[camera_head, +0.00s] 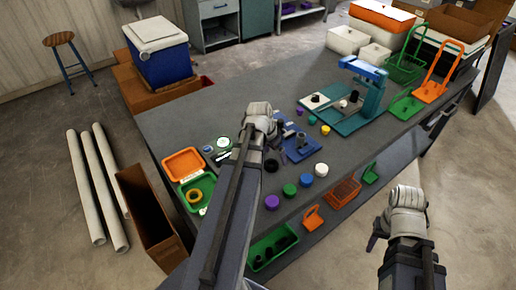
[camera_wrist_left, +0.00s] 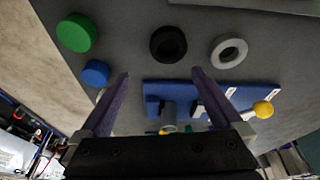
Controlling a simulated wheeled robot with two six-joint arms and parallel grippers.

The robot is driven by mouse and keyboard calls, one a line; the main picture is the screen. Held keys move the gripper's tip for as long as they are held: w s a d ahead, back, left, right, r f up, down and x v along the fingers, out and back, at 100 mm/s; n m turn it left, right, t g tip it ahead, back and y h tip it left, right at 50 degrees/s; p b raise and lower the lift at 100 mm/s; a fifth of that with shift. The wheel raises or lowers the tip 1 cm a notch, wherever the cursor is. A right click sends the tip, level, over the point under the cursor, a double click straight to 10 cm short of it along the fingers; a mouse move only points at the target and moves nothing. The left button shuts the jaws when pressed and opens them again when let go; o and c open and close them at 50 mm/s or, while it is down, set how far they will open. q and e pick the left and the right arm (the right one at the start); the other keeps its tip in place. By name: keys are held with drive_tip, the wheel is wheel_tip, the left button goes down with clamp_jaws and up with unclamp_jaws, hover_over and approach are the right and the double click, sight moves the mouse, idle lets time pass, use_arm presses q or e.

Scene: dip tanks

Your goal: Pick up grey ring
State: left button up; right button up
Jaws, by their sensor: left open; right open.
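The grey ring (camera_wrist_left: 229,53) lies flat on the dark table in the left wrist view, beside a black ring (camera_wrist_left: 168,44). I cannot make out the grey ring in the head view, where my left arm covers part of the table. The black ring also shows in the head view (camera_head: 271,165), right of the arm. My left gripper (camera_wrist_left: 161,73) is open and empty above the table, its fingers over the near edge of a blue board (camera_wrist_left: 190,88); the grey ring is outside them. My right gripper (camera_head: 376,236) is off the table's right side, its fingers barely visible.
Green (camera_head: 289,190) and blue (camera_head: 305,180) discs stand near the table's front edge. An orange tray (camera_head: 166,160) and a green tray holding a yellow ring (camera_head: 194,196) are left of my arm. A teal press (camera_head: 370,95) stands farther back.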

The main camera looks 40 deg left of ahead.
use_arm(q)
drive_tip(key=shift+t+y, duration=0.3)
drive_tip(key=shift+t, duration=0.3)
drive_tip(key=a, duration=0.3)
drive_tip(key=a+b, duration=0.1)
drive_tip(key=a, duration=0.2)
drive_tip(key=a+f+b, duration=0.1)
drive_tip(key=a, duration=0.3)
drive_tip(key=shift+s, duration=0.3)
drive_tip(key=b+x, duration=0.4)
drive_tip(key=x, duration=0.1)
drive_tip(key=shift+w+a, duration=0.25)
drive_tip(key=shift+w, duration=0.1)
drive_tip(key=shift+r, duration=0.15)
clamp_jaws()
